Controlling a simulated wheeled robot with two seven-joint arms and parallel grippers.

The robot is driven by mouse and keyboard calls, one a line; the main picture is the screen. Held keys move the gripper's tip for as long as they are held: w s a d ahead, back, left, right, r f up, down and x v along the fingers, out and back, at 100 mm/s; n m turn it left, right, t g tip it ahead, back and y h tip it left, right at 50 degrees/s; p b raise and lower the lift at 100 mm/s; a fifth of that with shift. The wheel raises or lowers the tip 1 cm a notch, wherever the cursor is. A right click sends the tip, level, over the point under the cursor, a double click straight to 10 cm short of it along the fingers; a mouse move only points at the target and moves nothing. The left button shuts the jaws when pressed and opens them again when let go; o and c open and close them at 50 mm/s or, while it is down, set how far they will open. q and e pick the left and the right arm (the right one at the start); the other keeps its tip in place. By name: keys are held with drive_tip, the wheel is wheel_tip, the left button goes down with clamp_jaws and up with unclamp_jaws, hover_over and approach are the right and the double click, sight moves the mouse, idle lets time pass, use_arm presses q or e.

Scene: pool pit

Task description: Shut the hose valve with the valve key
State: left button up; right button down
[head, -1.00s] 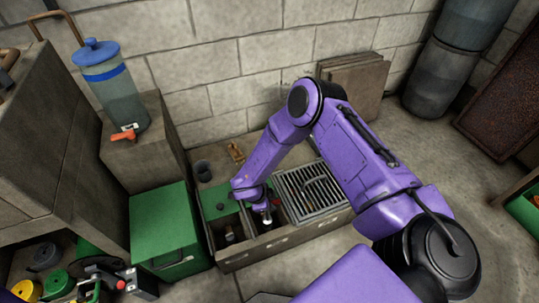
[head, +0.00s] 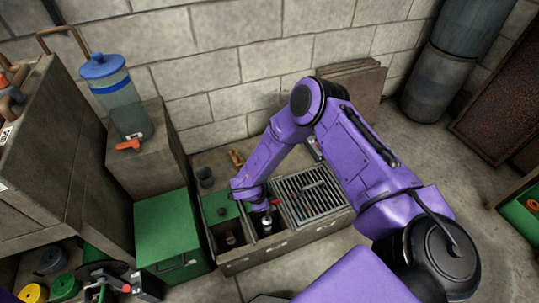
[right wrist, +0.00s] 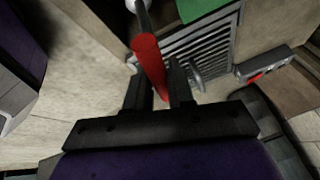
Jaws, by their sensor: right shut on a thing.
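My right gripper (head: 266,208) reaches down at the open middle compartment of the pit box (head: 290,238). In the right wrist view its two dark fingers (right wrist: 160,88) are closed around a red grip (right wrist: 148,60). A grey metal shaft (right wrist: 143,14) continues from the grip, consistent with the valve key. In the head view a small pale metal piece (head: 267,222) shows just below the gripper. Another small pale-topped fitting (head: 231,239) stands in the left compartment. I cannot tell which fitting is the hose valve, or whether the key touches one. My left gripper is out of view.
A metal grating (head: 312,198) with a handle covers the right compartment. A green box (head: 168,232) stands to the left, below a water jug (head: 108,75) on a block. A block wall closes the back.

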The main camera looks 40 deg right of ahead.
wheel_tip(320, 180, up, 9)
drive_tip(key=p, duration=0.7)
drive_tip(key=shift+p, duration=0.35)
drive_tip(key=shift+f, duration=0.1)
